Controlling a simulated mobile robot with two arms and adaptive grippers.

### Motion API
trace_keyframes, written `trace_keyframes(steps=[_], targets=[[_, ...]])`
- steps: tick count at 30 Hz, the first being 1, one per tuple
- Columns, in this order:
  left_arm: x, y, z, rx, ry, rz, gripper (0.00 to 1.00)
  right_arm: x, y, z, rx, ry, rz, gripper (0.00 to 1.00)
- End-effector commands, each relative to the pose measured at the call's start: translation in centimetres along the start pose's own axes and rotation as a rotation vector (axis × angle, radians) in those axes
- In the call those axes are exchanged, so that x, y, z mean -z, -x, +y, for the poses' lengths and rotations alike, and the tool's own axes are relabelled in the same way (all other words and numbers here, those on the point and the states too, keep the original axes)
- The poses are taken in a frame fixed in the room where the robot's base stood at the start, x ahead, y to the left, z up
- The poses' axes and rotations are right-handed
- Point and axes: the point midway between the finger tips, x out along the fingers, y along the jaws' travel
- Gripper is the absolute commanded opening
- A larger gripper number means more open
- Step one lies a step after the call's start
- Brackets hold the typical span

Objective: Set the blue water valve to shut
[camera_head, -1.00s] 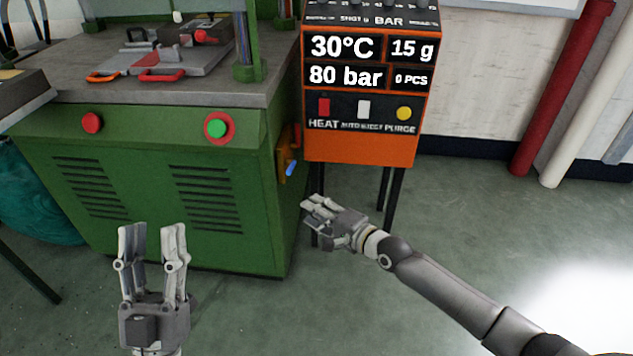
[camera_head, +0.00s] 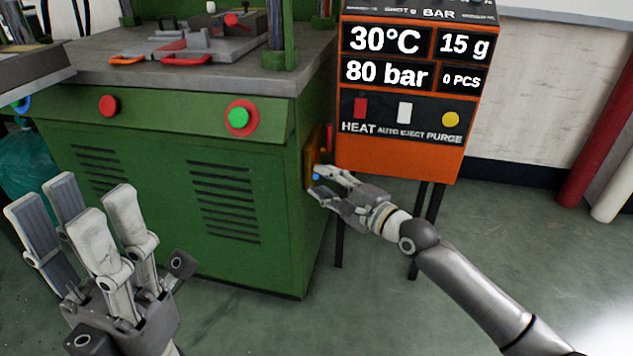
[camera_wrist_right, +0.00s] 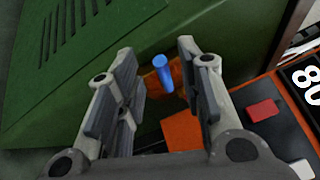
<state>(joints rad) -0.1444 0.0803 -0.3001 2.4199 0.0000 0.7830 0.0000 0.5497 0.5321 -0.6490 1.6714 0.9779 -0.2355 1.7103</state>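The blue water valve handle (camera_wrist_right: 163,73) shows between the open fingers of my right gripper (camera_wrist_right: 158,90) in the right wrist view. It is a short blue lever on an orange-brown mount on the side of the green machine. In the head view only a small bit of the blue handle (camera_head: 316,177) shows, mostly hidden by my right fingers. My right gripper (camera_head: 332,188) is at the valve, open; whether it touches the handle I cannot tell. My left gripper (camera_head: 88,225) is open and empty in front of the machine at lower left.
The green machine (camera_head: 150,200) has a red button (camera_head: 109,106) and a green button (camera_head: 238,118) on its front. An orange control box (camera_head: 400,160) on dark legs stands close to the right of the valve. A red handle (camera_head: 329,138) sits just above the valve.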

Motion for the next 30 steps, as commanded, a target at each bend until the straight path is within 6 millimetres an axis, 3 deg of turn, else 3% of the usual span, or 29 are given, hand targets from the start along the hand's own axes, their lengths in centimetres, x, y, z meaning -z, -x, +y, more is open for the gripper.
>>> trace_keyframes(steps=[7,19,27,30], targets=[[0.0,-0.4,0.1,-0.015,-0.005,0.036,0.40,0.0,-2.9,0.1,0.000,0.001,0.000,0.35],[0.0,-0.7,0.1,-0.018,-0.006,0.043,0.40,0.0,-3.5,0.0,-0.001,0.001,0.000,0.35],[0.0,-0.7,0.1,-0.019,-0.005,0.043,0.40,0.0,-3.5,0.0,-0.001,0.001,0.000,0.00],[0.0,-0.7,0.1,-0.019,-0.005,0.043,0.40,0.0,-3.5,0.0,-0.001,0.001,0.000,0.00]])
